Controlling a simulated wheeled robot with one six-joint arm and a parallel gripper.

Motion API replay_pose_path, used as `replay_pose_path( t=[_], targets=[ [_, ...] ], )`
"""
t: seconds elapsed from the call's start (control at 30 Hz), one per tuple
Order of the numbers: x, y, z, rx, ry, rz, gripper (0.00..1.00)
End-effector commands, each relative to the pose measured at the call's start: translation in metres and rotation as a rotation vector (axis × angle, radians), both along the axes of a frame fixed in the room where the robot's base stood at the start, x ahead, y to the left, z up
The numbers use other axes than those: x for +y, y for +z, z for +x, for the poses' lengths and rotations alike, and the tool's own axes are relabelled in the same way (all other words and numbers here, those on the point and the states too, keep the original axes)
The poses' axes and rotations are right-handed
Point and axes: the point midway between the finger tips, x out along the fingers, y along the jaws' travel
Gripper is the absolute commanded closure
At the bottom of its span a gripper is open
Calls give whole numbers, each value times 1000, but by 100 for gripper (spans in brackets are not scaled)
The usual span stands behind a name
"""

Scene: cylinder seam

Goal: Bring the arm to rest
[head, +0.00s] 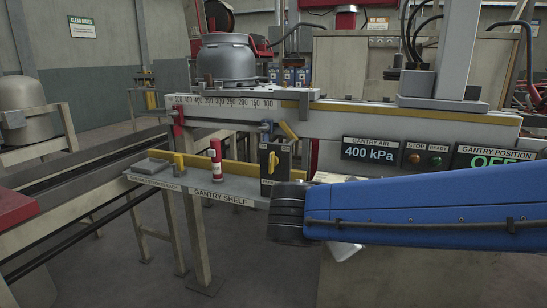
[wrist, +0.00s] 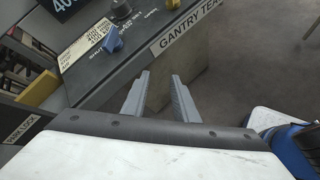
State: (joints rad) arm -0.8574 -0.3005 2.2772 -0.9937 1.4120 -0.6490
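My blue arm (head: 420,208) reaches in from the right in the head view, in front of the gantry panel, and ends in a dark ribbed joint. My gripper's fingers are hidden in the head view. In the wrist view, my gripper (wrist: 160,84) shows two grey fingers spread apart with nothing between them. They point toward the side of a grey box with a blue knob (wrist: 111,39) and a label starting "GANTRY TE". The fingers look apart from the box, but the exact gap is hard to tell.
The gantry shelf (head: 235,199) carries a red-and-white post (head: 216,158) and a black box with a yellow switch (head: 272,163). Above runs a gantry beam (head: 350,121) with a grey dome (head: 228,58). A conveyor (head: 85,165) stands left. Grey floor (wrist: 240,70) is clear right of the box.

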Motion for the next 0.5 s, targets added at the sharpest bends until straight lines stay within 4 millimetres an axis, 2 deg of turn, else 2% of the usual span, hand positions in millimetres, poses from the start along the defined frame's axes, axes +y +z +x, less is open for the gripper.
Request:
replay_pose_path(
  t=[0.03, 0.2, 0.5],
  targets=[
    [-18, -7, -6, 3, -57, 57, 73],
    [-57, -32, -31, 2, -243, 258, 73],
    [-99, -69, -79, -55, -586, 612, 73]
  ],
)
